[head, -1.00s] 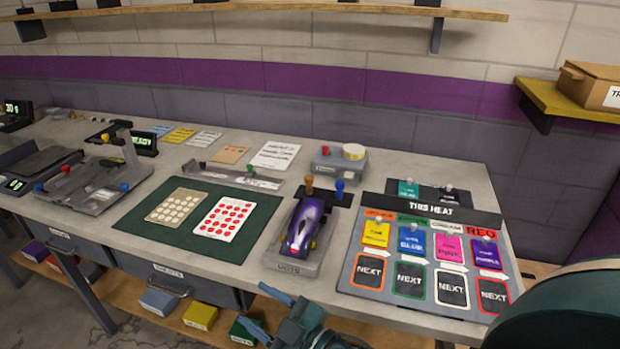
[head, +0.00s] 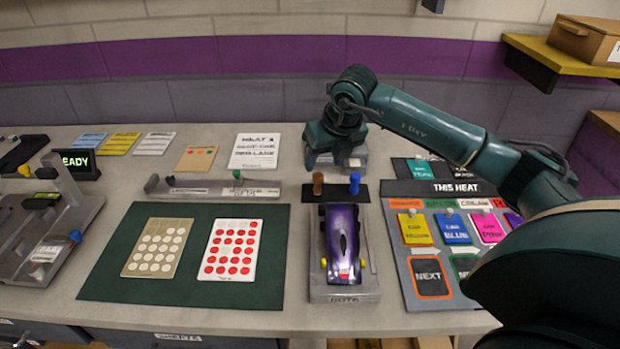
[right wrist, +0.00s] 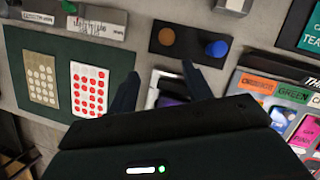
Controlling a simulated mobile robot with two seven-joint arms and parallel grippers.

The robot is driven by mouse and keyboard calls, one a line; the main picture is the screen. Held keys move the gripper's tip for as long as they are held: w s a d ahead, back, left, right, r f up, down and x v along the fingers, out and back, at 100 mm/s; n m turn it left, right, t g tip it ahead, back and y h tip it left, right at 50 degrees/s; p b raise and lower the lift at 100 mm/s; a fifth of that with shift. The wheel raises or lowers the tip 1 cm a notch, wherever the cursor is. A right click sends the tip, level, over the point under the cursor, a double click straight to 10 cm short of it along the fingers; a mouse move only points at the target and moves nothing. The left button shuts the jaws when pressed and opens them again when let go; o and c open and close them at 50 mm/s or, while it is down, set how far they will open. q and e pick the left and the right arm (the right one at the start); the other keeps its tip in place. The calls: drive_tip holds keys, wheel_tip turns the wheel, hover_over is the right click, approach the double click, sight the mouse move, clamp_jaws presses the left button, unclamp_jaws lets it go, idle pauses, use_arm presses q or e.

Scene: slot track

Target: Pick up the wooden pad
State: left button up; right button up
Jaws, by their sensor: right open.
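The wooden pad (head: 318,183) is a short brown, round-topped peg. It stands on the left of a black mat behind the purple car, beside a blue peg (head: 355,183). In the right wrist view the wooden pad (right wrist: 166,37) shows as a brown disc beyond the fingertips. My right gripper (right wrist: 161,72) is open and empty there, its fingers apart and short of the pad in the picture. In the head view my right gripper (head: 334,150) hangs above the bench behind the pegs in the picture, its fingers hard to make out. My left gripper is out of view.
The purple car (head: 342,243) sits on a grey stand in front of the pegs. A green mat (head: 270,270) with two dotted cards lies to the left. The heat board (head: 400,265) lies to the right. A grey box (head: 352,160) is partly hidden behind my arm.

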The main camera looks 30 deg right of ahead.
sight(320, 176)
drive_tip(key=shift+h, duration=0.3)
drive_tip(key=w+f, duration=0.1)
drive_tip(key=f, duration=0.1)
drive_tip(key=w+d+f, duration=0.1)
drive_tip(key=f, duration=0.1)
drive_tip(key=w+d+f+p, duration=0.1)
drive_tip(key=f, duration=0.1)
drive_tip(key=shift+f, duration=0.1)
drive_tip(key=p+x, duration=0.1)
drive_tip(key=x, duration=0.4)
drive_tip(key=shift+w+a+f, duration=0.2)
drive_tip(key=shift+w+f, duration=0.05)
drive_tip(key=shift+w, duration=0.05)
drive_tip(key=c, duration=1.1)
